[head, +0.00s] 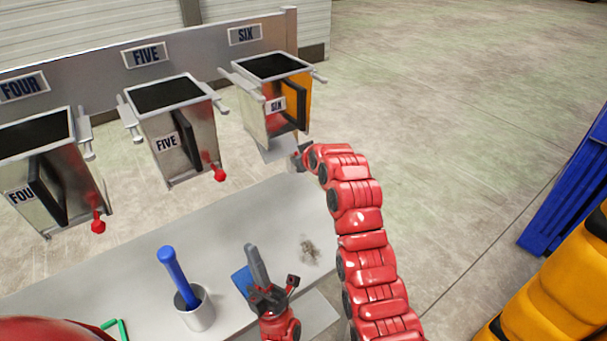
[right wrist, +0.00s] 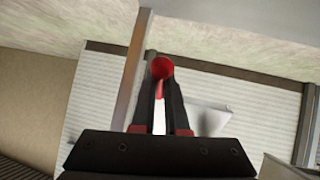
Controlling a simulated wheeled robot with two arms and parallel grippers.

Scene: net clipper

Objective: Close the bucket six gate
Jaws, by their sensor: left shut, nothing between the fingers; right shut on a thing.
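Bucket six (head: 255,100), a metal hopper labelled SIX, stands at the end of the row, with a dark panel (head: 293,106) and an orange side. My right gripper (head: 299,158) is at its lower front end. In the right wrist view my right gripper (right wrist: 160,105) is shut on a red round-ended handle (right wrist: 162,67). That handle is hidden behind the gripper in the head view. I cannot tell how far the gate is open.
Bucket five (head: 168,110) and bucket four (head: 50,175) have red-tipped levers (head: 219,174). The grey table (head: 150,255) holds a metal cup (head: 198,315) with a blue-handled tool (head: 175,270), and a small brownish pile (head: 310,250). A blue frame (head: 565,190) stands at right.

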